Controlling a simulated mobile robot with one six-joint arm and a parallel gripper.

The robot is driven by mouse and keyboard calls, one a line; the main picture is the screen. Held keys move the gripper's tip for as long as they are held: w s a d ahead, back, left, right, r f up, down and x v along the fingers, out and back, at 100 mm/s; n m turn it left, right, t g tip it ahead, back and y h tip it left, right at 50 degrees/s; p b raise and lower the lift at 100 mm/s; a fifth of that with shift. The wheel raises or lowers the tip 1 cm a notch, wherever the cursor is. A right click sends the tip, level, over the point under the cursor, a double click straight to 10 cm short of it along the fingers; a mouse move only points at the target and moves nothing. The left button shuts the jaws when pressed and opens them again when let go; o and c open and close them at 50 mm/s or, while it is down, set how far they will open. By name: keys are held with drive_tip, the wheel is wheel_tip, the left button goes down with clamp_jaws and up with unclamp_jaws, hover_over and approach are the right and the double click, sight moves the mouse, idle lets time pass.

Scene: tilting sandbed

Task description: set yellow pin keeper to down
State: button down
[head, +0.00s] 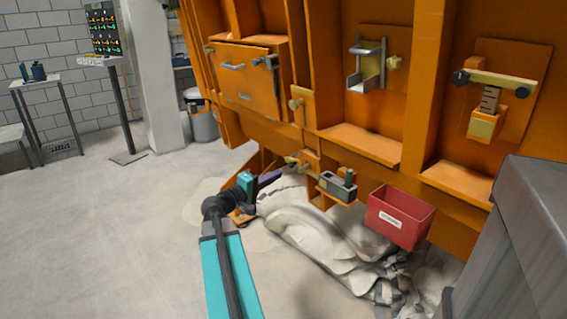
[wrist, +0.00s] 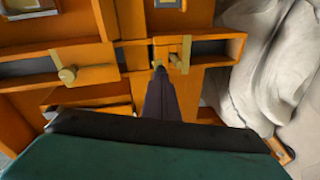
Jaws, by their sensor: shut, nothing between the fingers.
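A small yellow pin keeper (head: 303,164) with a short peg sits low on the orange frame in the head view, just beyond my gripper. In the wrist view what seems to be the same keeper (wrist: 178,62) shows its pale knob just right of my fingertips. My gripper (head: 281,172) has dark purple fingers, shut and empty, pointing at the keeper. In the wrist view the fingers (wrist: 159,70) end close beside the knob; whether they touch it I cannot tell. The keeper's exact position is too small to read.
A second latch with a knob (wrist: 68,74) lies left in the wrist view. A red bin (head: 398,217) and a grey box with a green item (head: 338,187) hang right of my gripper. Crumpled pale sheeting (head: 320,235) lies below.

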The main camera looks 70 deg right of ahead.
drive_tip(key=w+a+r+m+y+p, duration=0.1)
drive_tip(key=r+m+p, duration=0.3)
drive_tip(key=m, duration=0.4)
drive_tip(key=w+r+m+g+y+p, duration=0.1)
drive_tip(key=w+r+m+y+p, duration=0.1)
drive_tip(key=r+m+p, duration=0.3)
drive_tip(key=m+p, duration=0.1)
drive_tip(key=m, duration=0.3)
drive_tip(key=shift+w+a, duration=0.4)
drive_tip(key=shift+d+r, duration=0.1)
drive_tip(key=s+d+f, duration=0.5)
drive_tip(key=d+f, duration=0.1)
drive_tip(key=d, duration=0.2)
drive_tip(key=shift+d, duration=0.25)
